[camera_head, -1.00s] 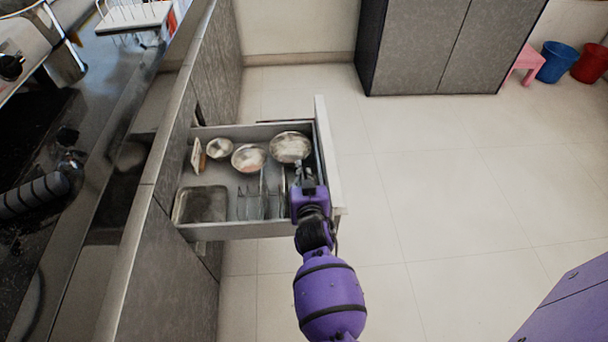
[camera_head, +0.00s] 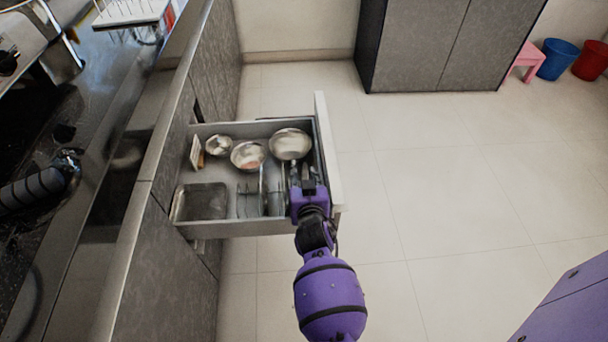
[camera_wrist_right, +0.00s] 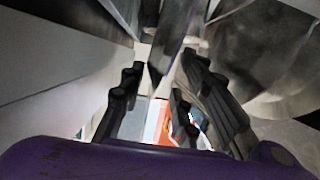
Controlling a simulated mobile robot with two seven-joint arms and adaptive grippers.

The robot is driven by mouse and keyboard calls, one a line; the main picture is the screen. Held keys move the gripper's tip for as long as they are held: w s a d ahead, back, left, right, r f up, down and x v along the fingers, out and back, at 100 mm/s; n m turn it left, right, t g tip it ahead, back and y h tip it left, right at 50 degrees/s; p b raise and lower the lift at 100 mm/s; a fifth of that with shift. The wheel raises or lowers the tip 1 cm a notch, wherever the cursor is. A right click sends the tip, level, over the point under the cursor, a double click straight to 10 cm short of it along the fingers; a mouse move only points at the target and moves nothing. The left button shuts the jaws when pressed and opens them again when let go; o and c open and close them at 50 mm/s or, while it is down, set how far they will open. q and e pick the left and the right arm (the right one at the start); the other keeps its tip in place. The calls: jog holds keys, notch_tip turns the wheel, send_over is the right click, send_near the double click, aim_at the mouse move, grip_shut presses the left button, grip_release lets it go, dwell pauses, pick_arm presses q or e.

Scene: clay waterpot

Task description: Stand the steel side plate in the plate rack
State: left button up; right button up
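My right gripper (camera_head: 302,178) reaches down into the open drawer at its front right. In the right wrist view its dark fingers (camera_wrist_right: 165,95) stand apart, with a thin grey upright edge (camera_wrist_right: 173,42) between them; I cannot tell whether they touch it. This edge may be the steel side plate seen edge-on. The wire plate rack (camera_head: 250,200) stands in the front middle of the drawer, just left of the gripper. Thin upright pieces show in it, but wires and plates are hard to tell apart. My left gripper is not in view.
The drawer holds a small bowl (camera_head: 219,145), a middle bowl (camera_head: 248,155), a large bowl (camera_head: 290,144) behind the gripper, and a rectangular tray (camera_head: 203,203) at the front left. The drawer front (camera_head: 328,150) rises close on the right. Open floor (camera_head: 440,200) lies beyond it.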

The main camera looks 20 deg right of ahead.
jog(key=v, duration=1.1)
jog(key=shift+s, duration=0.35)
jog(key=shift+a+r, duration=0.1)
jog(key=shift+a, duration=0.05)
